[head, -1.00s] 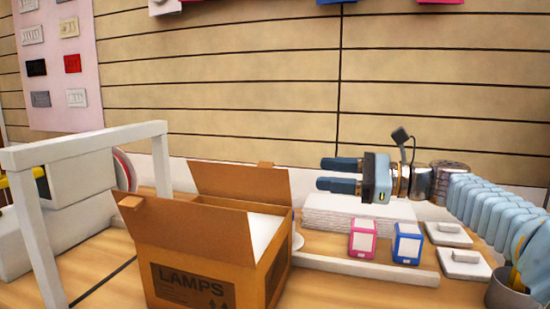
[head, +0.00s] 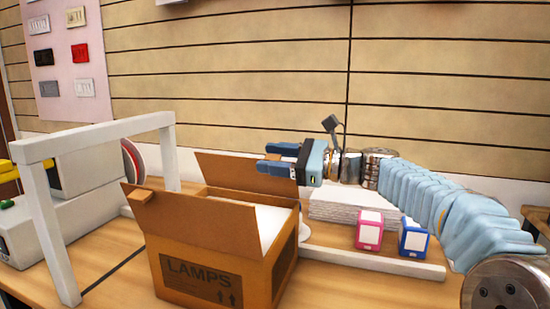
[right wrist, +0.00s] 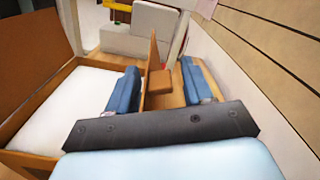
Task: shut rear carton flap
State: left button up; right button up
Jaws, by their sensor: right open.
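The brown carton (head: 215,268), marked LAMPS, stands on the bench with white contents (head: 270,222) inside. Its rear flap (head: 238,182) stands up, leaning slightly back. Its front flap (head: 175,222) is also raised. My right gripper (head: 264,158) is open and empty, with its fingers pointing left at the rear flap's upper right corner. In the right wrist view the rear flap (right wrist: 153,65) shows edge-on between the two spread fingers, one over the carton side and one behind. I cannot tell whether either finger touches it. My left gripper is not in view.
A white frame (head: 95,140) stands left of the carton. A paper stack (head: 350,205), a pink box (head: 369,230) and a blue box (head: 413,238) are to the right, behind a white strip (head: 370,264). The slatted wall (head: 230,80) rises behind.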

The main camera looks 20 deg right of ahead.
grip_shut()
jog(key=shift+s+a+f+b, duration=0.1)
jog(key=shift+s+b, duration=0.05)
jog(key=shift+b, duration=0.15)
dwell(0.6)
jog(key=s+n+b, duration=0.1)
jog(key=a+f+n+b, duration=0.1)
jog(key=n+b, duration=0.1)
jog(key=s+f+n+b, duration=0.1)
jog(key=shift+s+a+b, duration=0.3)
jog(key=shift+a+b, duration=0.05)
jog(key=shift+b, duration=0.05)
jog(key=shift+s+a+f+b, duration=0.55)
jog(key=shift+s+f+b, duration=0.1)
jog(key=shift+s+b, duration=0.05)
